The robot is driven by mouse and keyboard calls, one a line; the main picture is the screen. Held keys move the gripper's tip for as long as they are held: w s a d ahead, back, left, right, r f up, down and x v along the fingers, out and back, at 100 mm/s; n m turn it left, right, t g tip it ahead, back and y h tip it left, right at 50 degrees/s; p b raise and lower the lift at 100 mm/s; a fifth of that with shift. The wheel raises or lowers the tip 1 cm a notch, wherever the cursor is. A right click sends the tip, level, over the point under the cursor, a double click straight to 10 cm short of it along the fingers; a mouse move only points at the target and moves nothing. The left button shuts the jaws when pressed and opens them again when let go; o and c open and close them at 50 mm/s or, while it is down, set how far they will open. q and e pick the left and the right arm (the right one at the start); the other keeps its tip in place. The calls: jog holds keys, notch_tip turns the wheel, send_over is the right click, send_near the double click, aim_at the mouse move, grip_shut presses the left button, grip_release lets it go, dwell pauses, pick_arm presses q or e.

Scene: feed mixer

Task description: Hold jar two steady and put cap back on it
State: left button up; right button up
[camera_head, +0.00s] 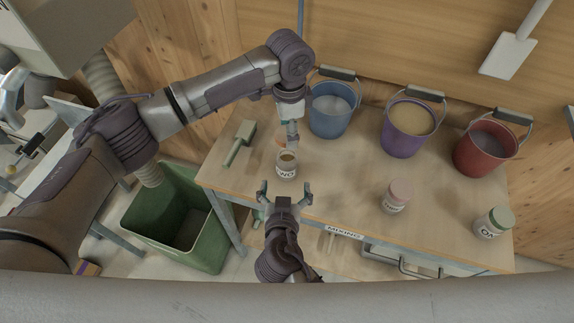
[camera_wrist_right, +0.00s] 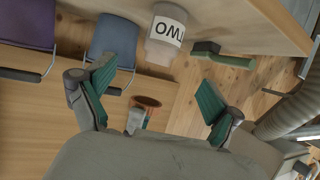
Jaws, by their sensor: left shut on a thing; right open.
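Jar two (camera_head: 287,170), labelled TWO, stands upright and uncapped on the table near its front left, with brownish contents showing. Its label also shows in the right wrist view (camera_wrist_right: 166,32). My left gripper (camera_head: 292,137) is behind and above the jar, shut on a small orange-brown disc that looks like the cap (camera_wrist_right: 147,101); in the head view the cap is mostly hidden by the fingers. The cap is apart from the jar. My right gripper (camera_head: 286,190) is open and empty just in front of the jar, fingers pointing at it, one toward each side.
Blue (camera_head: 330,120), purple (camera_head: 403,142) and red (camera_head: 480,155) buckets stand along the back. A green bin (camera_head: 175,235) is at lower left.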

aim_at(287, 160)
jog(key=shift+a, duration=0.1)
jog(key=x, duration=1.2)
jog(key=shift+r, duration=0.1)
jog(key=shift+c, duration=0.3)
grip_shut()
pick_arm(q)
jog(key=shift+f, duration=2.5)
jog(key=shift+f, duration=0.85)
jog(key=shift+f, duration=0.6)
